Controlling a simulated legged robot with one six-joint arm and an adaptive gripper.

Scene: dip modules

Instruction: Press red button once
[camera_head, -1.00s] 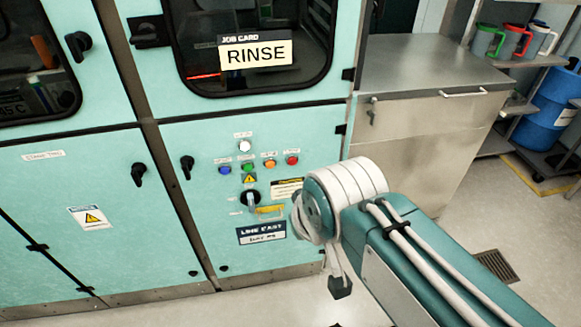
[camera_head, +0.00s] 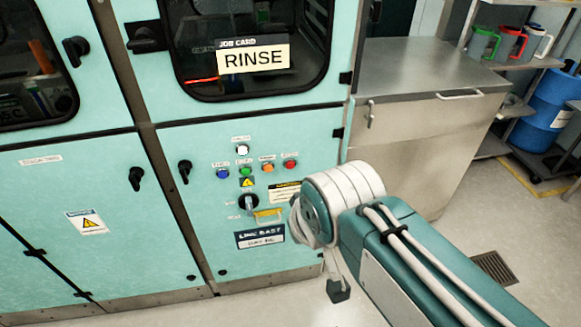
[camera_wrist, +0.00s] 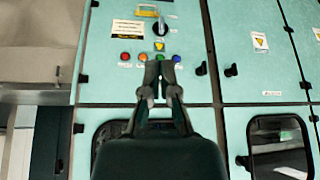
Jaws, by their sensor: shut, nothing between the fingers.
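The red button (camera_head: 290,165) is at the right end of a row of coloured buttons on the teal cabinet panel. In the wrist view, which is upside down, the red button (camera_wrist: 125,57) is at the left end of the row. My gripper (camera_wrist: 159,66) is shut and empty, and its fingertips appear just below the green button (camera_wrist: 159,57), to the right of the red one. I cannot tell how far the tips are from the panel. In the head view my arm shows, but the gripper does not.
Orange (camera_head: 267,168), green and blue (camera_head: 222,174) buttons share the row, with a white button (camera_head: 242,150) above. A rotary switch (camera_head: 249,203) sits below. A RINSE card (camera_head: 253,57) is on the window above. A metal cabinet (camera_head: 430,120) stands to the right.

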